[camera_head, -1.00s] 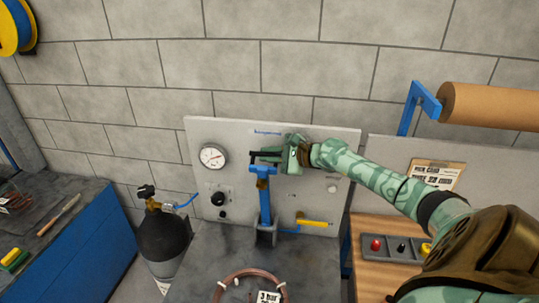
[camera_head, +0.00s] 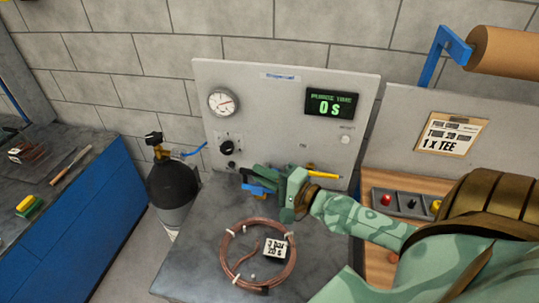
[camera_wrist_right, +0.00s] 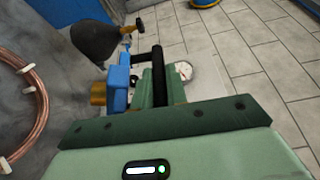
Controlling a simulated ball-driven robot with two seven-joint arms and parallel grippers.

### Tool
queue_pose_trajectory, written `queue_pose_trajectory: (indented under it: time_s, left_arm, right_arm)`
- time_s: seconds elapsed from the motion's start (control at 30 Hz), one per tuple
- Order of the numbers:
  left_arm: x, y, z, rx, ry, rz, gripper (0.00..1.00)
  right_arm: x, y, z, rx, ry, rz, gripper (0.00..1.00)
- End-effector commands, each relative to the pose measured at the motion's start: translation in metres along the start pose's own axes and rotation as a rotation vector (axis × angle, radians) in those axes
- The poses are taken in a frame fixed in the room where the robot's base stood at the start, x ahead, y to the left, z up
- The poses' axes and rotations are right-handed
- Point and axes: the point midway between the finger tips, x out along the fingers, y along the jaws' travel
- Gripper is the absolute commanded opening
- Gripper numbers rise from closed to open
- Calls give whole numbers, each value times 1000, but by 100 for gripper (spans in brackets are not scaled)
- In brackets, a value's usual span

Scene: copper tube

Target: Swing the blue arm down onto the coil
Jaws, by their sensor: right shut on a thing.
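The copper coil (camera_head: 229,243) lies on the grey bench, bound with white ties, with a "3 bar 20 s" tag (camera_head: 277,248). The blue arm (camera_head: 258,188) is tipped forward, away from the panel, with its end near the coil's far side. I cannot tell whether it touches the coil. My right gripper (camera_head: 272,182) is shut on the arm's black handle. The wrist view shows the black handle (camera_wrist_right: 158,76) at the jaws, beside the blue arm (camera_wrist_right: 118,78) and its brass tip (camera_wrist_right: 98,94). The coil also shows at the left there (camera_wrist_right: 40,105). The arm's hinge is mostly hidden. My left gripper is out of view.
A panel (camera_head: 270,95) stands behind with a gauge (camera_head: 223,103), a black knob (camera_head: 226,147), a yellow lever (camera_head: 323,173) and a display (camera_head: 330,103) reading 0 s. A dark gas cylinder (camera_head: 172,183) stands left of the bench. A button box (camera_head: 411,205) is at the right.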

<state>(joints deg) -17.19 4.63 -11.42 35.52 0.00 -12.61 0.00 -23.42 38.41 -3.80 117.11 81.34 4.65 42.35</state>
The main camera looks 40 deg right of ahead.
Motion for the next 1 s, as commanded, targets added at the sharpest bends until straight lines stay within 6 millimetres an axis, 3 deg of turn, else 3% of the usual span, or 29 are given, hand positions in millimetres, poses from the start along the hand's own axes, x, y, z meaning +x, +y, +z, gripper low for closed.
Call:
queue_pose_trajectory:
  time_s: [0.03, 0.3, 0.5, 0.7, 1.0]
  left_arm:
    - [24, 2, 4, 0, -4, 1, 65]
    - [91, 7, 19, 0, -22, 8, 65]
    - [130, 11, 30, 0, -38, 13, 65]
    - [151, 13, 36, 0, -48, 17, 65]
    - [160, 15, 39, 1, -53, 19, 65]
  right_arm:
    - [-4, 25, 9, -37, -1, -12, 0]
    - [-21, 90, 51, -270, 0, -107, 0]
    - [-29, 133, 70, -417, 1, -168, 0]
    - [-33, 161, 79, -493, 2, -202, 0]
    - [-35, 182, 85, -496, 1, -205, 0]
